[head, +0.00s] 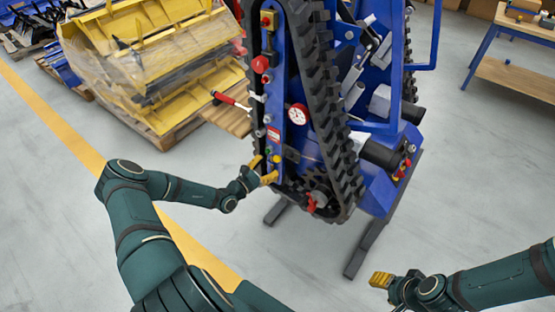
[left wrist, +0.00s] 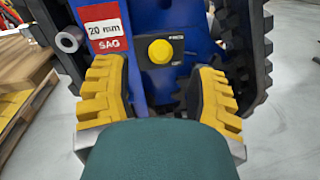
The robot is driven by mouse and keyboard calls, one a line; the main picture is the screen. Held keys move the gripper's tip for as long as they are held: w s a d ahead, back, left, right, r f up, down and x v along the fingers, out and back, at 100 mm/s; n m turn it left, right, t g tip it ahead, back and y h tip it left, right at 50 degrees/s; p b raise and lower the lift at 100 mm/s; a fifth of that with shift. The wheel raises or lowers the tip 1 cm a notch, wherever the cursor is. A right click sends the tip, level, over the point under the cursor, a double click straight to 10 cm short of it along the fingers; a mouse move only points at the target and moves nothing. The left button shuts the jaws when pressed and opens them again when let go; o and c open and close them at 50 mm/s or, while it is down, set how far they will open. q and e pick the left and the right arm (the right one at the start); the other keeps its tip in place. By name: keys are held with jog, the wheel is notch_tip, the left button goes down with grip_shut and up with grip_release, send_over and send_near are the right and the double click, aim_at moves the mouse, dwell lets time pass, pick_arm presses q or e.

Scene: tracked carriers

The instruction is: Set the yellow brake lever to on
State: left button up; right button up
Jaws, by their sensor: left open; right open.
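A yellow knob (left wrist: 160,50), which looks like the yellow brake lever seen end-on, sits on a black plate on the blue carrier frame (left wrist: 200,38). Small white labels beside it are too small to read surely, so its setting cannot be told. My left gripper (head: 264,171) is at the carrier's lower left side. In the left wrist view its yellow fingers (left wrist: 160,95) are apart, below and either side of the knob, with nothing between them. My right gripper (head: 381,280) is open and empty, low at the right, away from the carrier.
A red "20 mm SAG" sign (left wrist: 103,28) is left of the knob. The black track (head: 325,100) runs close on the right. A red-handled lever (head: 230,100) and a gauge (head: 298,114) are higher up. Pallets with yellow parts (head: 150,50) stand left. Floor in front is clear.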

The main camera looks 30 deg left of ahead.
aim_at(274, 161)
pick_arm(q)
jog(key=shift+x, duration=2.75)
